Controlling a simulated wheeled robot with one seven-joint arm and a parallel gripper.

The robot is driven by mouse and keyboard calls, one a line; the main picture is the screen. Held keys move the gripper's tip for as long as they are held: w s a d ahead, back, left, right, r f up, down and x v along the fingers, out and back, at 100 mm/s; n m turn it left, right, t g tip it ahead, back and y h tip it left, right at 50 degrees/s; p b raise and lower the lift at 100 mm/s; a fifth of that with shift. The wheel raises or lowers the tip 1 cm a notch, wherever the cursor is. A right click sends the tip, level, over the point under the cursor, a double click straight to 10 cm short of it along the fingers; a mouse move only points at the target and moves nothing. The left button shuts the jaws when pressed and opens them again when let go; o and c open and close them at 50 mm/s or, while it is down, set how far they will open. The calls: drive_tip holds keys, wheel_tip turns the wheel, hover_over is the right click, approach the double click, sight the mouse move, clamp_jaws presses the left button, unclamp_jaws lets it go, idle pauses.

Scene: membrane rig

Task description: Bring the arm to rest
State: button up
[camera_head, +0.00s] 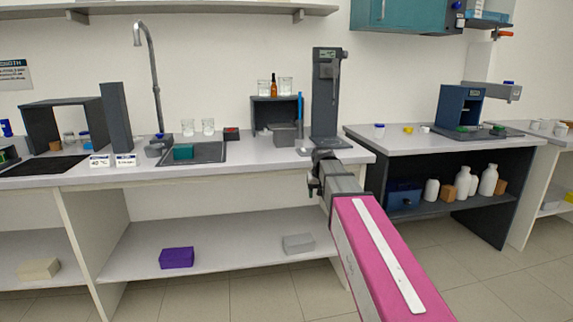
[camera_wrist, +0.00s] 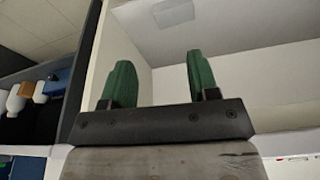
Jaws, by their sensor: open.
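My arm, pink with a white stripe, reaches from the lower right of the head view up to the front edge of the left bench (camera_head: 240,163). My gripper (camera_head: 314,184) is at its far end, small and partly hidden by my wrist, in front of the bench's right end. In the wrist view my gripper (camera_wrist: 155,75) shows two green fingers standing well apart, with nothing between them. Whether any part touches the bench edge I cannot tell.
A tall dark instrument (camera_head: 326,100) stands on the bench just behind my gripper. A sink (camera_head: 205,153) lies further left. The lower shelf (camera_head: 215,245) holds a purple box (camera_head: 177,258) and a grey box (camera_head: 298,243). The right bench (camera_head: 420,145) has bottles underneath.

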drive_tip(key=s+d+f+g, duration=0.1)
drive_tip(key=s+d+f, duration=0.2)
drive_tip(key=s+f, duration=0.9)
drive_tip(key=s+d+f+m+g, duration=0.1)
drive_tip(key=s+d+f, duration=0.2)
drive_tip(key=s+f, duration=0.8)
drive_tip(key=shift+s+f+g, duration=0.4)
drive_tip(key=shift+f, duration=0.05)
